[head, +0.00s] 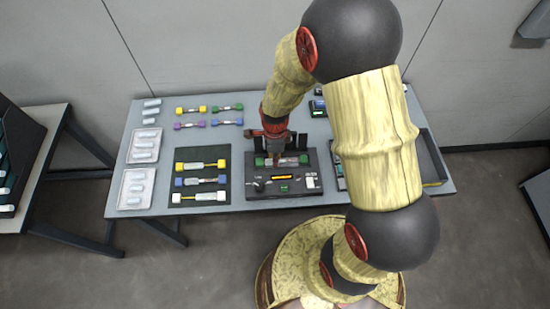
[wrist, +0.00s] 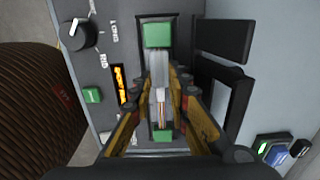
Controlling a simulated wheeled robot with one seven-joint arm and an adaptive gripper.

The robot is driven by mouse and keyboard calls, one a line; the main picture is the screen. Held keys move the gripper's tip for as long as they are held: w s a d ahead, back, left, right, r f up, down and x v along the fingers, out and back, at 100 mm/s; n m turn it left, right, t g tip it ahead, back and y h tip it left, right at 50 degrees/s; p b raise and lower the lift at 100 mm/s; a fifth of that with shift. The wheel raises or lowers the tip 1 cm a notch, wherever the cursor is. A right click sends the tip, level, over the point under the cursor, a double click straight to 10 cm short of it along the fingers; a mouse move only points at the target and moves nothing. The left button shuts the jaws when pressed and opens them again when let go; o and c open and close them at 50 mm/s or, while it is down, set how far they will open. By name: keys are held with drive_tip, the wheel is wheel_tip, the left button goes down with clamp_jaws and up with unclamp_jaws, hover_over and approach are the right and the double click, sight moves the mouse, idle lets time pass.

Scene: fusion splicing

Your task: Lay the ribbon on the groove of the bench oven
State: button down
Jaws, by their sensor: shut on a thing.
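The ribbon (wrist: 160,85) is a pale strip with green end blocks; in the head view its green part (head: 262,161) shows beside my gripper. My gripper (wrist: 164,88) is shut on the ribbon's middle, with a finger on each side. In the head view my gripper (head: 275,152) points down at the back of the bench oven (head: 255,194). In the wrist view the oven's panel (wrist: 95,65) has a knob, a green button and an amber display. The ribbon lies along the dark groove (wrist: 164,18); I cannot tell whether it touches the bottom.
A dark mat (head: 222,153) left of the oven holds yellow, blue and white-ended ribbons. More coloured ribbons (head: 190,125) lie behind it. Trays of pale pieces (head: 131,203) are at the table's left. Dark flaps (wrist: 222,40) stand right of the groove.

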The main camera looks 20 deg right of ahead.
drive_tip(key=shift+f, duration=0.2)
drive_tip(key=c, duration=1.8)
unclamp_jaws()
drive_tip(key=shift+o, duration=0.6)
drive_tip(key=shift+r, duration=0.1)
drive_tip(key=s+r+n+t+p, duration=0.15)
drive_tip(key=r+n, duration=0.35)
drive_tip(key=r, duration=0.9)
drive_tip(key=s+r+n+t+p, duration=0.1)
drive_tip(key=s+r+n+p, duration=0.3)
drive_tip(key=r, duration=1)
drive_tip(key=s+r+n+t+b, duration=0.2)
drive_tip(key=s+r+n+t, duration=0.1)
drive_tip(key=s+r+n, duration=0.5)
drive_tip(key=r+n, duration=0.2)
drive_tip(key=n, duration=0.2)
drive_tip(key=shift+s+n, duration=0.25)
drive_tip(key=shift+n, duration=0.05)
